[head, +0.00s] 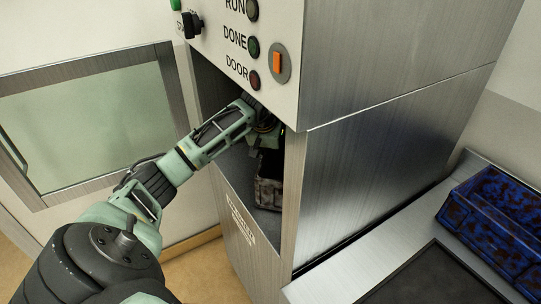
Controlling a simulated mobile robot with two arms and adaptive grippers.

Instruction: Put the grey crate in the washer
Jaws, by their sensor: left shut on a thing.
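The washer (365,165) is a tall brushed-metal cabinet with a white control panel above its opening. My left arm reaches from the lower left into that opening. My left gripper (266,138) is inside the washer, partly in shadow and behind the panel's lower edge. It is shut on the grey crate (268,193), whose mottled grey wall shows inside the opening by the right side wall. The upper part of the crate is dark and hard to make out. I cannot tell whether the crate touches the washer floor. My right gripper is out of view.
A glazed, metal-framed door (95,125) stands open at the left. The panel has RUN, DONE and DOOR lamps and an orange switch (277,62). At the right, a blue mottled crate (497,215) stands on a counter with a dark mat (440,278).

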